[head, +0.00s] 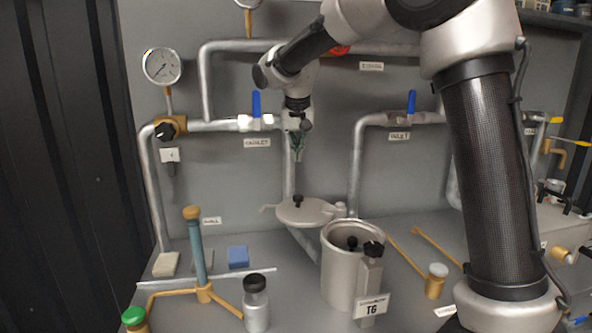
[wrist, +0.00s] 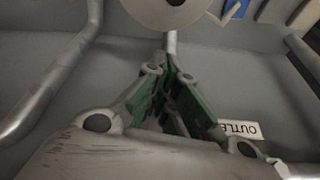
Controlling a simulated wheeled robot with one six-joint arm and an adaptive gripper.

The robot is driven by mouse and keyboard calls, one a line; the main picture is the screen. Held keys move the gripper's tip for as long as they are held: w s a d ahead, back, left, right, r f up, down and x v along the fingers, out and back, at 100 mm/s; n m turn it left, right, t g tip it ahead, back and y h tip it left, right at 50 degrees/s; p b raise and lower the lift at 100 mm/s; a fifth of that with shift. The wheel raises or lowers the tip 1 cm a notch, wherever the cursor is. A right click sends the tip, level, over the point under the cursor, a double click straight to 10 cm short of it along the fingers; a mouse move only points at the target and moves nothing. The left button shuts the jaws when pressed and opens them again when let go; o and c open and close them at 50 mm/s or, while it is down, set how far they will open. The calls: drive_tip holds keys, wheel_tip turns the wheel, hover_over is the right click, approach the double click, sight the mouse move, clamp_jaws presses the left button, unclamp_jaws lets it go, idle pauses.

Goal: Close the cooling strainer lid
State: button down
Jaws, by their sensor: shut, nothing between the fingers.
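The strainer pot (head: 342,275) stands open on the bench, a grey cylinder with a black knob showing inside its mouth. Its round grey lid (head: 308,211) is swung off to the back left of the mouth, with a black knob on top and an arm reaching toward the pot's rim. Part of the lid's disc shows at the top of the wrist view (wrist: 168,10).
Blue-handled valves (head: 256,106) and pipes run along the back wall. A blue-green post (head: 198,255), a black-capped jar (head: 256,303) and a blue block (head: 238,257) stand left of the pot. A brass fitting with a white cap (head: 436,282) stands to its right.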

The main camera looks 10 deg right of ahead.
sight(310, 205)
drive_tip(key=x, duration=0.8)
drive_tip(key=shift+d+f, duration=0.15)
drive_tip(key=shift+f, duration=0.15)
drive_tip(key=s, duration=0.1)
drive_tip(key=s+f, duration=0.1)
drive_tip(key=s, duration=0.1)
drive_tip(key=shift+a+f, duration=0.2)
drive_tip(key=shift+a, duration=0.15)
drive_tip(key=shift+s, duration=0.2)
drive_tip(key=shift+a, duration=0.1)
